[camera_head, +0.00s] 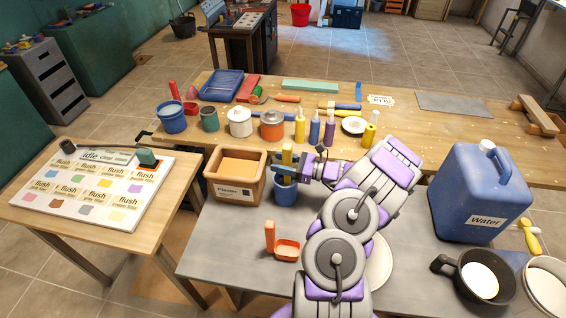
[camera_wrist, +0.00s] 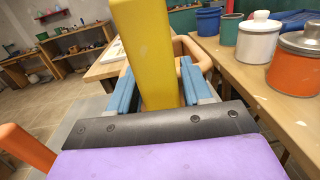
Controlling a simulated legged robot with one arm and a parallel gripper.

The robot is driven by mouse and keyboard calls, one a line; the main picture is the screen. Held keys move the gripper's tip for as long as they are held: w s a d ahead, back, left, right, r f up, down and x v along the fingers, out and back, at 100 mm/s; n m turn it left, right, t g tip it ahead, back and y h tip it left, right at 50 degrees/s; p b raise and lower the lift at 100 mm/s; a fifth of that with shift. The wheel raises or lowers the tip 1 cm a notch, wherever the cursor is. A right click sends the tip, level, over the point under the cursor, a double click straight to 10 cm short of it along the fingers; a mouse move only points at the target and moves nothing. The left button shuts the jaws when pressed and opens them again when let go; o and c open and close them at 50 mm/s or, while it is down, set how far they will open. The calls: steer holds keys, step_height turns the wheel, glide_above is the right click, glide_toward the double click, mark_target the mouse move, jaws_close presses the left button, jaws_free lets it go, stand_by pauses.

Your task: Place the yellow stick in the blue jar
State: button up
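The yellow stick (camera_head: 287,152) stands upright between my gripper's fingers; it fills the middle of the wrist view (camera_wrist: 148,50). My gripper (camera_head: 290,169) has its blue fingers against both sides of the stick, and they show in the wrist view (camera_wrist: 157,88). A blue jar (camera_head: 285,193) stands on the grey table directly below my gripper. The stick's lower end is at or just above the jar's mouth; I cannot tell if it is inside. Another blue container (camera_head: 171,118) stands on the wooden bench behind.
A wooden plaster box (camera_head: 235,188) stands close left of the jar. An orange scoop (camera_head: 287,248) lies in front. A blue water canister (camera_head: 478,195) and a dark pan (camera_head: 478,275) are at right. Pots and bottles line the bench (camera_head: 440,140) behind.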

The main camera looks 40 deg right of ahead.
steer(key=shift+o, duration=0.9)
steer(key=shift+a+r, duration=0.15)
steer(key=shift+a, duration=0.3)
steer(key=p+v, duration=0.2)
steer(key=v, duration=1)
steer(key=shift+d, duration=0.45)
steer(key=shift+a, duration=0.15)
